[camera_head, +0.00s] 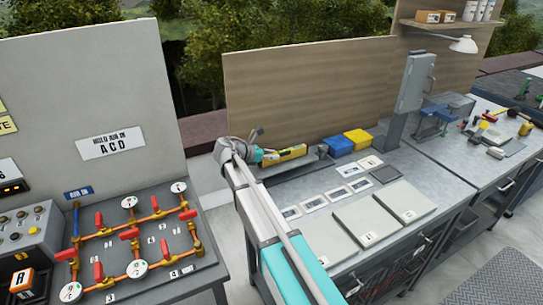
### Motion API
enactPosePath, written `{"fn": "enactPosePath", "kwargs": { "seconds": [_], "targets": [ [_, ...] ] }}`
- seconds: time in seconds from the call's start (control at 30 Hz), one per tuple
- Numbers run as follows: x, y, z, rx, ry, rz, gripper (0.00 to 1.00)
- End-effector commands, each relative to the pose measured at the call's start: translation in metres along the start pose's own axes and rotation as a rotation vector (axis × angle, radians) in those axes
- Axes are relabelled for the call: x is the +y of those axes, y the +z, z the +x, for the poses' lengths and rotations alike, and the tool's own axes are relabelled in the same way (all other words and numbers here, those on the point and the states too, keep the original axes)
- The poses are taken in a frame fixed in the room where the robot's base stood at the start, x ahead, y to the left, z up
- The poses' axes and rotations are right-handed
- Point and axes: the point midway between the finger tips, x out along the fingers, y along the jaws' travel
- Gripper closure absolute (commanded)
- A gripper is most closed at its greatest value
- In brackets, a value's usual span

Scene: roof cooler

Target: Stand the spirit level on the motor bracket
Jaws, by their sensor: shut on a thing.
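The spirit level (284,155) is a yellow bar with dark marks, near the back left of the grey workbench. My gripper (260,154) is at its left end and shut on it; the fingers are small and partly hidden. The level lies roughly level, pointing right towards the bins. A grey metal piece (321,153) shows at its right end and just below it, and may be the motor bracket. I cannot tell whether the level touches it or hangs above it.
A blue bin (338,147) and a yellow bin (358,139) stand right of the level, beside a grey upright cabinet (416,82). Flat panels (369,220) and several small cards lie in front. A wooden board (300,90) rises behind. A valve panel (130,245) stands left.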

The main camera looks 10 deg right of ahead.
Motion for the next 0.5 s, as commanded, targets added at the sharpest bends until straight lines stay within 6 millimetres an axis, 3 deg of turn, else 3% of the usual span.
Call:
{"fn": "enactPosePath", "kwargs": {
  "seconds": [0.5],
  "targets": [
    [0.0001, -0.0055, 0.0022, -0.001, 0.0, 0.0, 1.0]
  ]
}}
